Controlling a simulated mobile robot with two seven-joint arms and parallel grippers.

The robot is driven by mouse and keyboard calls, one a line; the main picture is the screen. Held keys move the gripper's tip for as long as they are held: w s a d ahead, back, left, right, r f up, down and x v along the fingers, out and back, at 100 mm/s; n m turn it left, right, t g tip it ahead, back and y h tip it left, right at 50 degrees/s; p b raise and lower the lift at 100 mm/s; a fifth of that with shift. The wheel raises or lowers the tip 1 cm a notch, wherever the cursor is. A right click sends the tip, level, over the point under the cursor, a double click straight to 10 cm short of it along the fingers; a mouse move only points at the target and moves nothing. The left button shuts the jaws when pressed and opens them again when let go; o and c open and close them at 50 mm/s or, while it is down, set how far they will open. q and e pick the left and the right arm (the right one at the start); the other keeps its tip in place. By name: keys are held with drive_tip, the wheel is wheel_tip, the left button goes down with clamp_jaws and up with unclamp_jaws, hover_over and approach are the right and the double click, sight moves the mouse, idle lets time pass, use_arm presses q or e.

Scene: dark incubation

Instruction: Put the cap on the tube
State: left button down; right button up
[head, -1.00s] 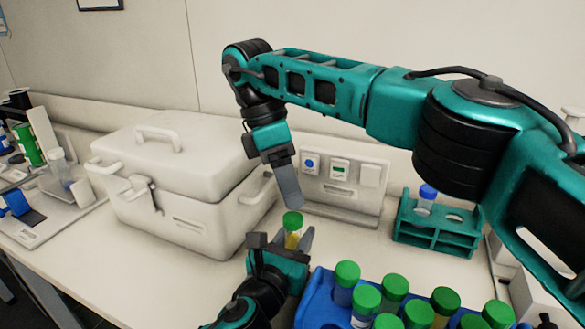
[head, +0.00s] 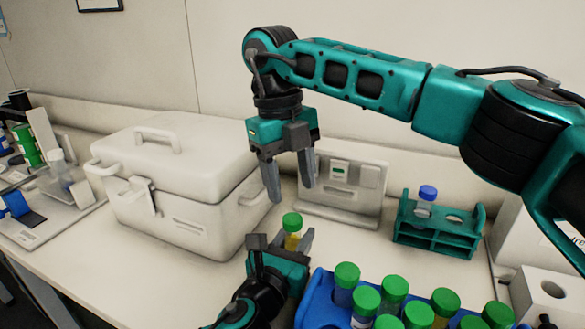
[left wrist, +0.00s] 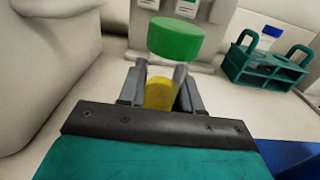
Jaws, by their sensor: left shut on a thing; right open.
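A tube (head: 293,241) with yellow liquid stands roughly upright, with a green cap (head: 292,221) on its top. My left gripper (head: 284,242) is shut on the tube below the cap. In the left wrist view, the green cap (left wrist: 176,39) is above the yellow liquid (left wrist: 159,93), and the fingers (left wrist: 159,88) flank the tube. I cannot tell how tightly the cap sits. My right gripper (head: 290,190) is open and empty above the cap, fingers pointing down and apart from it.
A blue rack (head: 316,300) with several green-capped tubes is at the front. A teal rack (head: 436,242) with a blue-capped tube stands at right. A white lidded box (head: 205,215) is at left. A light panel device (head: 345,200) stands behind the grippers.

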sight(293, 218)
drive_tip(key=n, duration=0.4)
drive_tip(key=shift+d+r+y, duration=0.1)
drive_tip(key=shift+r+y, duration=0.1)
drive_tip(key=shift+y, duration=0.1)
drive_tip(key=n, duration=0.4)
drive_tip(key=shift+s+r+t, duration=0.1)
drive_tip(key=shift+r+t, duration=0.1)
drive_tip(key=shift+t, duration=0.1)
drive_tip(key=n, duration=0.3)
drive_tip(key=shift+s+r+n+y, duration=0.1)
drive_tip(key=shift+r+n+y, duration=0.15)
drive_tip(key=shift+n+y, duration=0.05)
drive_tip(key=n, duration=0.4)
drive_tip(key=shift+d+r, duration=0.1)
drive_tip(key=shift+r, duration=0.15)
drive_tip(key=shift+f, duration=4)
